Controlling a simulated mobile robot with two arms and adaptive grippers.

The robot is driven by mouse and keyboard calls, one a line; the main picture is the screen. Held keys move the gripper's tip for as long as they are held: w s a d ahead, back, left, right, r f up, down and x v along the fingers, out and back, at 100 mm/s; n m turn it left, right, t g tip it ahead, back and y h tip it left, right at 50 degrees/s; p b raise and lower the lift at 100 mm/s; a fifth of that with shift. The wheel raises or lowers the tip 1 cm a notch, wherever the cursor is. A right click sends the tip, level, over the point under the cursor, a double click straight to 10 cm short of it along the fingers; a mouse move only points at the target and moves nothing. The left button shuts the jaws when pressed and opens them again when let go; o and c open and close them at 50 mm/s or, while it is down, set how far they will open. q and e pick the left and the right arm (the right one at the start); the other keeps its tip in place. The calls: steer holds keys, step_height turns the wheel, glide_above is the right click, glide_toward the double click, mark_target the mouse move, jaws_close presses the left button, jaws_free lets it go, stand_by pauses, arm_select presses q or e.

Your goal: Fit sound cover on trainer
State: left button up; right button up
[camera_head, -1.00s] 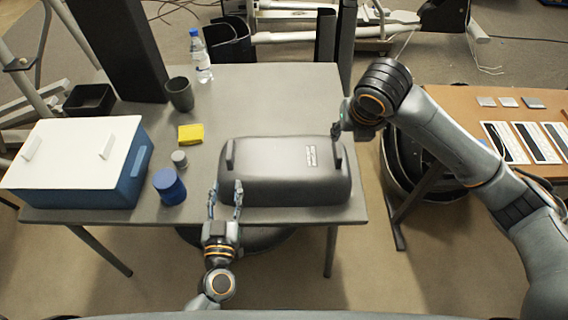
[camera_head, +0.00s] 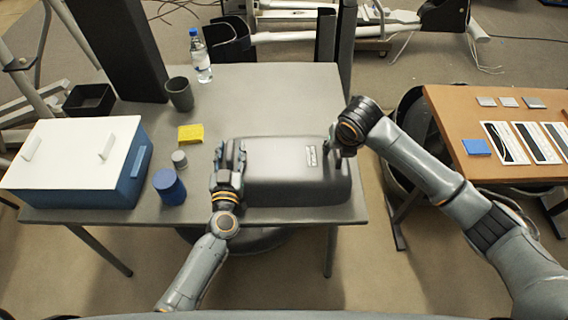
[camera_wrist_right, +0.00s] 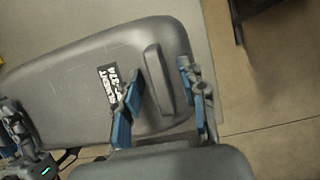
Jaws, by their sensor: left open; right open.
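The dark grey sound cover (camera_head: 285,170) lies on the grey table near its front edge, with a small printed label on top. In the right wrist view the cover (camera_wrist_right: 75,95) shows a raised handle (camera_wrist_right: 159,80) at one end. My right gripper (camera_wrist_right: 157,100) is open, one blue-padded finger on each side of that handle. In the head view my right gripper (camera_head: 333,148) is at the cover's right end, its fingers partly hidden by the wrist. My left gripper (camera_head: 229,160) is open at the cover's left end, over the left handle, which it mostly hides. I cannot identify the trainer clearly.
A blue box with a white lid (camera_head: 75,155) stands at the left. A blue jar (camera_head: 169,187), small grey cylinder (camera_head: 179,159), yellow sponge (camera_head: 191,133), dark cup (camera_head: 180,95) and water bottle (camera_head: 201,56) share the table. A wooden table (camera_head: 470,110) stands right.

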arm_select(q)
jaws_close()
arm_select(e)
jaws_close()
arm_select(q)
steer(key=shift+r, duration=0.1)
arm_select(e)
steer(key=shift+r, duration=0.1)
